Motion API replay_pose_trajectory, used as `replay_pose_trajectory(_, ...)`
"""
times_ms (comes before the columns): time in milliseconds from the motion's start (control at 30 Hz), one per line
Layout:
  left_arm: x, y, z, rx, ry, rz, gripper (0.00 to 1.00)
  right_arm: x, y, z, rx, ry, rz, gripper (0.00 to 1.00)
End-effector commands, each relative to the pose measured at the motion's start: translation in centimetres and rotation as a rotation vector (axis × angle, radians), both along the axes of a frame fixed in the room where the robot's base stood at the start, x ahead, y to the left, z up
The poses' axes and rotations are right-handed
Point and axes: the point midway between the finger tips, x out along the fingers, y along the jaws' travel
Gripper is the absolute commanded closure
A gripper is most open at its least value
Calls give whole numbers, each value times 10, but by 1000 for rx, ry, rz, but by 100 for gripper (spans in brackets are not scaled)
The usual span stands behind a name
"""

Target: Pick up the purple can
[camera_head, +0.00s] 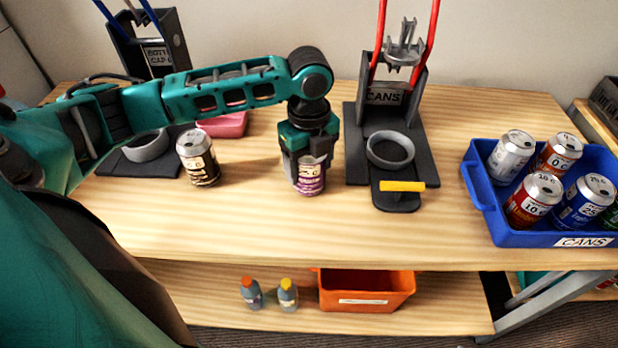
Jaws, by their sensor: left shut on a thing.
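The purple can (311,179) stands upright on the wooden table, a little left of the can crusher. My left gripper (310,168) points straight down over it and is shut on it. The gripper's fingers hide the can's top and part of its sides. The can's base looks to be at the table surface; I cannot tell whether it is lifted. My right gripper is not in view.
A brown and black can (199,160) stands to the left. The can crusher (385,100) is close on the right. A blue crate (480,197) with several cans stands at the right. An orange bin (367,291) and two small bottles (251,293) are on the lower shelf. The table's front middle is clear.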

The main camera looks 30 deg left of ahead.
Motion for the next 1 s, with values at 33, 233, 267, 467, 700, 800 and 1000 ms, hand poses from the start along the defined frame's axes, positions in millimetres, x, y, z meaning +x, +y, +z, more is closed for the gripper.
replay_pose_trajectory(33,0,0,0,0,0,0,57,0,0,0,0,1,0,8)
replay_pose_trajectory(233,0,0,0,0,0,0,60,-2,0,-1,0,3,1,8)
replay_pose_trajectory(267,0,0,0,0,0,0,60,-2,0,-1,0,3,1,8)
replay_pose_trajectory(467,1,0,10,-1,-2,0,60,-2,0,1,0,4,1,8)
replay_pose_trajectory(700,1,0,48,-2,-5,0,60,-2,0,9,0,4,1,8)
replay_pose_trajectory(800,1,0,74,-2,-6,-1,60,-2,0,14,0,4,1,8)
replay_pose_trajectory(1000,1,-1,134,-2,-6,-1,60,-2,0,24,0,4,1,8)
